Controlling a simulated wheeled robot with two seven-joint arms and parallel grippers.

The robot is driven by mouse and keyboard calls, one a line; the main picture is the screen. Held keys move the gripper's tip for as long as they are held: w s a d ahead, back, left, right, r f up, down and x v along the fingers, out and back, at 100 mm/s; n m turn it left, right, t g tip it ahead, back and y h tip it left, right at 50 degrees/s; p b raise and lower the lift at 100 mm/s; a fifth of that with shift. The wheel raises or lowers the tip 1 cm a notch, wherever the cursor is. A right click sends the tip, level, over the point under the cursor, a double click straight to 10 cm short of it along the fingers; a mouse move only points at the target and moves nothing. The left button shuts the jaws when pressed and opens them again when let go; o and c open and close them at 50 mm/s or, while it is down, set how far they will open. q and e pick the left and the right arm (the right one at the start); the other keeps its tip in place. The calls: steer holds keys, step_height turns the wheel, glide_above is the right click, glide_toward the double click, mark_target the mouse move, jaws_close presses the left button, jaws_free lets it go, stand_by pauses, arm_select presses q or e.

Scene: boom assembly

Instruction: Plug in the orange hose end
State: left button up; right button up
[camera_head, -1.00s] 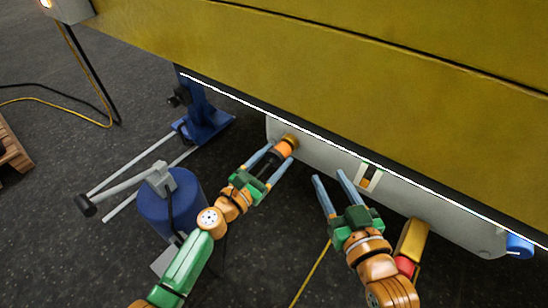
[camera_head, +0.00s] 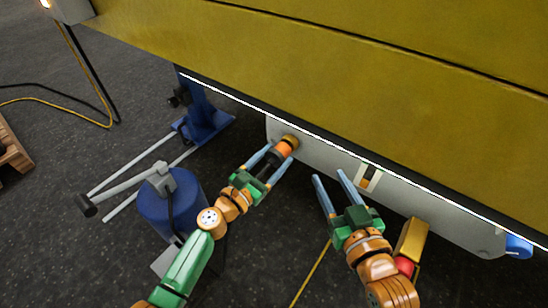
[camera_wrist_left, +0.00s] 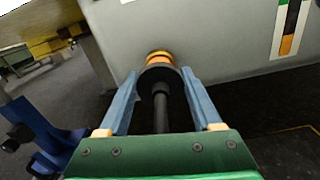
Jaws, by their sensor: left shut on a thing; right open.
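The orange hose end (camera_head: 281,151) is at the lower left part of the grey panel, with its black rear part between my left fingers. My left gripper (camera_head: 270,158) is shut on it. In the left wrist view the hose end (camera_wrist_left: 158,72) points at the panel, with a yellow-orange ring (camera_wrist_left: 159,54) at its front against the panel. I cannot tell whether it is seated in a socket there. The black hose (camera_wrist_left: 161,112) runs back between the fingers. My right gripper (camera_head: 329,178) is open and empty, in front of the panel near a colour-striped label (camera_head: 369,178).
The large yellow boom body (camera_head: 350,60) overhangs the grey panel (camera_head: 325,160). A blue stand (camera_head: 205,120) and a blue cylinder with grey bars (camera_head: 168,212) stand at left. A yellow line (camera_head: 312,272) lies on the dark floor between my arms.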

mark_target(269, 163)
arm_select(q)
steer(key=shift+w+d, duration=0.3)
steer(key=shift+w, duration=0.1)
arm_select(e)
steer(key=shift+f, duration=0.15)
stand_by(0.4)
arm_select(q)
steer(key=o, duration=1.3)
steer(key=p+v, duration=0.1)
steer(key=v, duration=0.5)
steer(key=shift+s+a, duration=0.35)
steer(key=shift+s, duration=0.1)
arm_select(e)
steer(key=s+d+f+g+h, duration=0.1)
steer(key=s+f+g, duration=0.3)
steer(key=f, duration=0.4)
steer(key=shift+d+f+g+h, duration=0.25)
steer(key=shift+d+g, duration=0.2)
steer(key=shift+g, duration=0.25)
